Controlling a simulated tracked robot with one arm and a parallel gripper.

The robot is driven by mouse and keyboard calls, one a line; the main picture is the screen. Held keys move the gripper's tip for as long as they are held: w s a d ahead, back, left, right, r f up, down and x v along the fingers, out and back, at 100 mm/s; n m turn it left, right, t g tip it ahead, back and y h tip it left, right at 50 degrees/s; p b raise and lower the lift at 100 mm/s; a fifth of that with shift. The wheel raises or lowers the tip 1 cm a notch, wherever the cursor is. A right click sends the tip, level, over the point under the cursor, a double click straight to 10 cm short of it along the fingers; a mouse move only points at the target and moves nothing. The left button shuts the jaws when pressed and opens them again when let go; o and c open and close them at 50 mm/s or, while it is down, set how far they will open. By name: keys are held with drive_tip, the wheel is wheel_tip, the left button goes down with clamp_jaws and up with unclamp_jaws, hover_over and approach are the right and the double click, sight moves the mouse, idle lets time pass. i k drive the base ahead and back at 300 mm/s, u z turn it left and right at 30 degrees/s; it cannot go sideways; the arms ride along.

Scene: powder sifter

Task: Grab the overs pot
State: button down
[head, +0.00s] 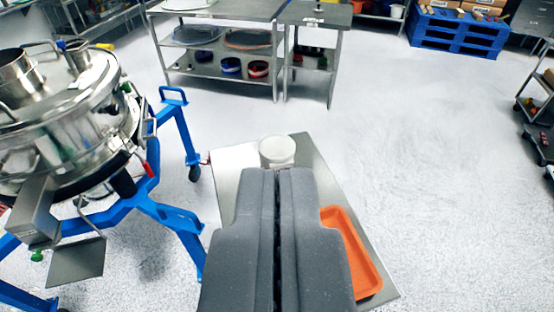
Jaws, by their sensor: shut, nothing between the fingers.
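A white pot (277,151), the only pot near my gripper, stands upright on a metal tabletop (230,160) close to its far edge. I cannot read any label on it. My gripper (277,172) is shut and empty, pointing forward over the tabletop. Its tips appear just in front of the pot in the picture and cover the pot's lower edge. I cannot tell how high above the tabletop the gripper is, or whether it touches the pot.
An orange tray (351,250) lies on the tabletop, right of my gripper. A steel sifter (65,120) on a blue wheeled frame (182,140) stands close on the left. A steel shelf bench (218,50) is behind. Open floor lies to the right.

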sight(276, 151)
drive_tip(key=u, duration=2.35)
drive_tip(key=k, duration=1.55)
drive_tip(key=z, duration=1.65)
drive_tip(key=i, duration=1.35)
drive_tip(key=z, duration=0.05)
